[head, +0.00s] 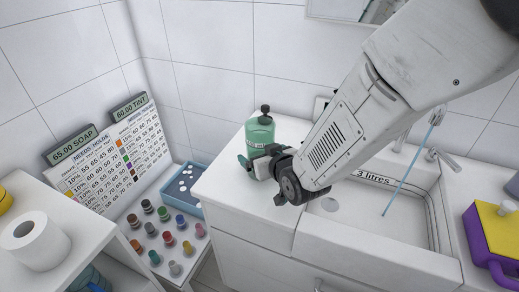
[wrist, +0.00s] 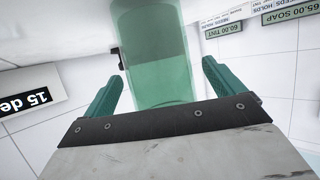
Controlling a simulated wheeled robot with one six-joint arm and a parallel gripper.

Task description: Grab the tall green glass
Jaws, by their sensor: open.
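A tall green translucent vessel (head: 260,132) stands upright on the white counter left of the sink. In the wrist view the green vessel (wrist: 155,45) fills the space between my two green fingers (wrist: 160,82). The fingers are open, with a gap visible on each side of it. Its lower part is partly hidden by my gripper in the head view.
A white sink (head: 365,215) marked "3 litres" lies right of the vessel. A blue tray (head: 182,190) and several small coloured jars stand lower left. A paper roll (head: 35,243) is at far left, a purple and yellow container (head: 495,235) at far right. Tiled walls close the back.

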